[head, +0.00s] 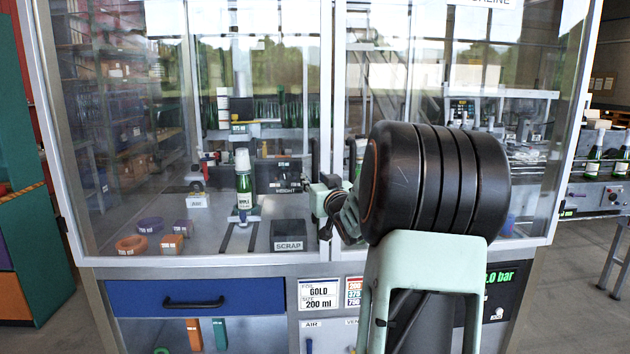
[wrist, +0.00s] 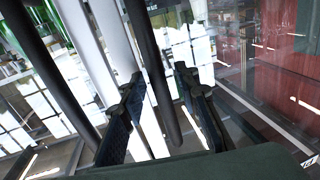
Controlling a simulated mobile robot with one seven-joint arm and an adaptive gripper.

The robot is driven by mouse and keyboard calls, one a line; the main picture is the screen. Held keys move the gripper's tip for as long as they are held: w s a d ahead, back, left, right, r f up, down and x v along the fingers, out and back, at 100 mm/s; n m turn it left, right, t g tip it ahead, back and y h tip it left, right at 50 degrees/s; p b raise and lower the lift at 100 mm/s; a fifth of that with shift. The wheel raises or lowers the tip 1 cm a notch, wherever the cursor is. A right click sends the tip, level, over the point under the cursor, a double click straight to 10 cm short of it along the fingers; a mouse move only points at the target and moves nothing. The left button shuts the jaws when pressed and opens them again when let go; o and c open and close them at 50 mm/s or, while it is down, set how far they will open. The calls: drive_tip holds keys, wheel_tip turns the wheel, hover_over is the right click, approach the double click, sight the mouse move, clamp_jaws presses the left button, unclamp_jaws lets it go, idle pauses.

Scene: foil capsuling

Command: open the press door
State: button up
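The press door is a pair of tall glass panels in pale frames, a left one (head: 140,130) and a right one (head: 530,130), and both look shut. In the wrist view two dark handle bars run beside the pale frames, one at the left (wrist: 45,70) and one nearer the middle (wrist: 148,50). My gripper (head: 328,200) is at the meeting edges of the panels in the head view. In the wrist view its fingers (wrist: 158,85) stand apart on either side of the middle bar, with gaps visible. My arm hides part of the right panel.
Behind the glass are a green bottle (head: 243,185), a SCRAP box (head: 289,236) and several foil rings. Below are a blue drawer (head: 195,297) and a GOLD label (head: 318,294). A conveyor with bottles (head: 600,190) stands at right.

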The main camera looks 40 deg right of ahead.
clamp_jaws()
drive_tip(key=shift+s+a, duration=0.1)
idle(0.4)
